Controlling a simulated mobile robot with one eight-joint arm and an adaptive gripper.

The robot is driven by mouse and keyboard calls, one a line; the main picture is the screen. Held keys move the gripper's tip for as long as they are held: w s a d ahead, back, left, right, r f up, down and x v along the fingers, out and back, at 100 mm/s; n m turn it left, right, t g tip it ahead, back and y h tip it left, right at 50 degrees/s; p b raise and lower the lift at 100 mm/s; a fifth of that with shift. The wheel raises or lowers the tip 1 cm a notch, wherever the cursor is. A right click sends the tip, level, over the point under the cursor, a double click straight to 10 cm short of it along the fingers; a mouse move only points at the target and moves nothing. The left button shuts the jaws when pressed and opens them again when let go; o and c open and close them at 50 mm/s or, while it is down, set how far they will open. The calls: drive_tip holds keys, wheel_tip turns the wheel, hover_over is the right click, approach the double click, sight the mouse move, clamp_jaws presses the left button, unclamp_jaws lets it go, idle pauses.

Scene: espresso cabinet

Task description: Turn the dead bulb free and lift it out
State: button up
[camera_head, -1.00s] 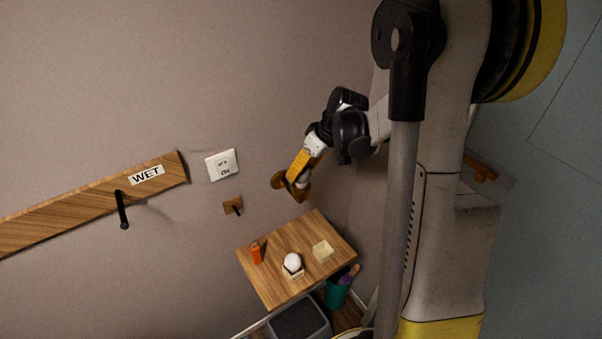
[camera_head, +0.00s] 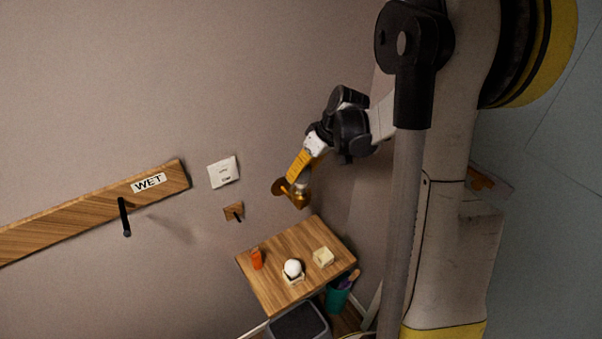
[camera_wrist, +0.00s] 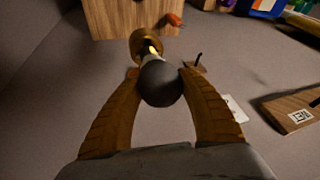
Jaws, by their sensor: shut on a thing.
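The dead bulb (camera_wrist: 161,84) is a dark grey globe in the wrist view, between the two fingers of my gripper (camera_wrist: 160,76), which is shut on it. Its pale narrow neck (camera_wrist: 152,53) points to a brass socket (camera_wrist: 146,38) just beyond. A strip of the neck shows at the socket's mouth; I cannot tell whether the threads still engage. In the head view my gripper (camera_head: 300,184) is at the brass wall lamp (camera_head: 280,186), above the small wooden table. The bulb is small and partly hidden there.
The wooden table (camera_head: 275,285) holds a white globe (camera_head: 293,267) in a small holder, an empty-looking cream holder (camera_head: 323,257) and an orange item (camera_head: 256,259). A wall peg (camera_head: 234,212), a switch plate (camera_head: 223,172) and a "WET" rail (camera_head: 75,215) are left.

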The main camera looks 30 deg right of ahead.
drive_tip(key=shift+r+p, duration=1.45)
drive_tip(key=shift+r, duration=1.1)
